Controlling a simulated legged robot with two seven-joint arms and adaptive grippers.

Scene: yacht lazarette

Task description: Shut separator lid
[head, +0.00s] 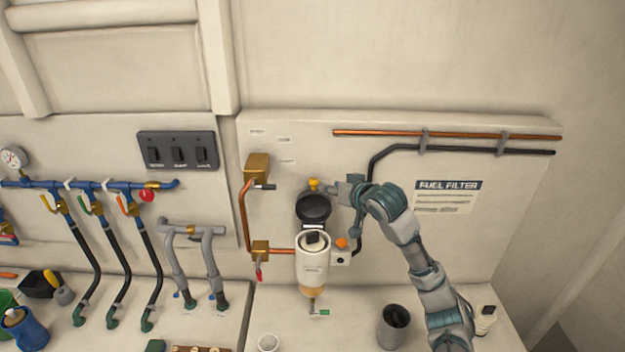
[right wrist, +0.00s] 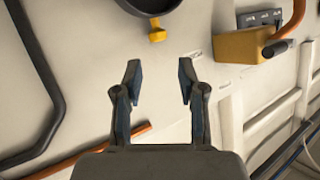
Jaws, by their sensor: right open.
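The separator (head: 313,264) is a white cylinder with an amber bottom, mounted on the wall panel. Its round black lid (head: 314,208) stands open, tilted up behind the top, with a yellow knob (head: 313,185) at its upper edge. A dark piece shows in the open top. My right gripper (head: 335,194) is just right of the lid and looks apart from it. In the right wrist view the right gripper (right wrist: 158,85) is open with nothing between its fingers. The lid's dark rim (right wrist: 150,5) and yellow knob (right wrist: 157,32) show above the fingertips. My left gripper is out of view.
A brass valve (head: 257,167) with a copper pipe is left of the lid. A black hose (head: 375,160) runs behind my right arm. An orange knob (head: 341,242) sits right of the separator. A dark cup (head: 394,328) and a small white cup (head: 268,343) stand below.

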